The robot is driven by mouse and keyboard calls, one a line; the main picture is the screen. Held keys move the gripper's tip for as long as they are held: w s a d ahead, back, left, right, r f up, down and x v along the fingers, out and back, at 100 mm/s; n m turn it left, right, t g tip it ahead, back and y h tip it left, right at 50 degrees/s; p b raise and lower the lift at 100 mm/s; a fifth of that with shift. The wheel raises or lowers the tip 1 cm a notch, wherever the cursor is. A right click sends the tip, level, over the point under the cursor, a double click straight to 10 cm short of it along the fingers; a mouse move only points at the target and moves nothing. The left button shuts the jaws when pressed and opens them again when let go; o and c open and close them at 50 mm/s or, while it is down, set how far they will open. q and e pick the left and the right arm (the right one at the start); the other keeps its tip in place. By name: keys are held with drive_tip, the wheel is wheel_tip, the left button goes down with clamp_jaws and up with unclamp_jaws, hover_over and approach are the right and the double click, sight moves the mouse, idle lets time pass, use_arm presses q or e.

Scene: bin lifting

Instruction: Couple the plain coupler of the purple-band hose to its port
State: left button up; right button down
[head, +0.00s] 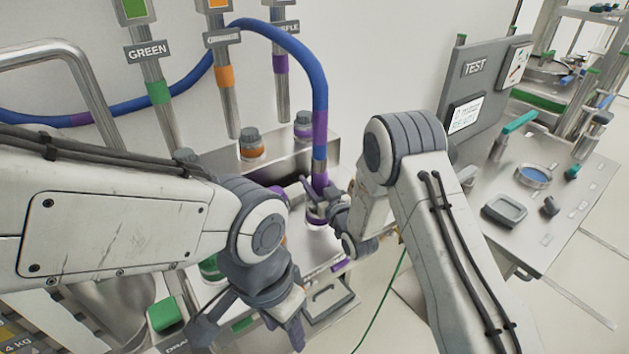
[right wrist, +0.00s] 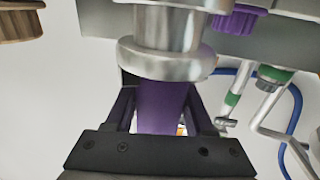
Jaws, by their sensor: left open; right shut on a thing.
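The blue hose (head: 317,75) with purple bands arcs over from the left and hangs down at the centre of the head view. Its lower end has a purple sleeve (head: 319,178) above a metal and purple-ringed part (head: 316,214). My right gripper (head: 334,203) is shut on this end. In the right wrist view the purple sleeve (right wrist: 165,105) sits between the fingers, against a wide metal collar (right wrist: 168,60). I cannot tell whether coupler and port are joined, as the gripper covers part. My left gripper (head: 250,328) is open and empty, low in the head view.
A steel stand carries an orange-ringed fitting (head: 251,145) and a purple-ringed fitting (head: 303,125). Green, orange and purple marked posts stand behind. A green block (head: 165,314) is at lower left. The TEST panel (head: 477,85) and a side table (head: 560,222) are at right.

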drive_tip(key=shift+f+b, duration=1)
drive_tip(key=shift+b, duration=0.25)
idle(0.8)
drive_tip(key=shift+c, duration=0.9)
unclamp_jaws()
drive_tip(key=shift+f, duration=0.1)
drive_tip(key=shift+s, duration=0.1)
drive_tip(key=b+v, duration=0.2)
drive_tip(key=v, duration=0.8)
drive_tip(key=shift+b, duration=0.3)
drive_tip(key=shift+s, duration=0.1)
